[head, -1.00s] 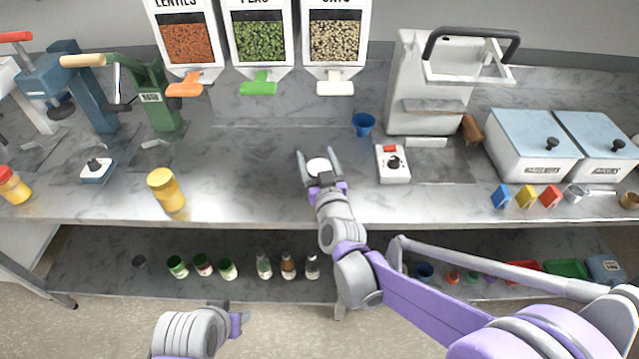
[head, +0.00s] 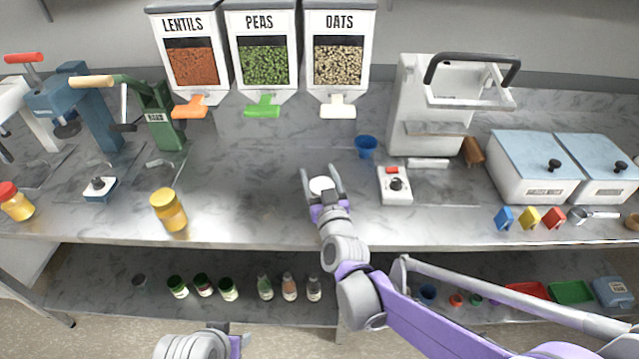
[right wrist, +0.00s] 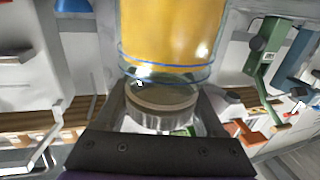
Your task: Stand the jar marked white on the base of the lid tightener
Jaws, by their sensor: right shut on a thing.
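A jar with a white lid (head: 321,186) is between the fingers of my right gripper (head: 322,178), over the middle of the counter. In the right wrist view the jar (right wrist: 172,35) has yellow contents, and my right gripper (right wrist: 160,103) is shut on it near its lid. No marking on it is readable. Three lever presses stand at the left: a white one with a red handle (head: 25,58), a blue one (head: 88,108) and a green one (head: 160,115). I cannot tell which is the lid tightener. My left gripper (head: 240,345) shows only partly at the bottom edge.
A yellow-lidded jar (head: 170,210) and a red-lidded jar (head: 15,202) stand near the counter's front edge at left. A small switch box (head: 99,188) sits before the blue press. A blue cup (head: 366,146) and a white control box (head: 395,185) are right of my right gripper.

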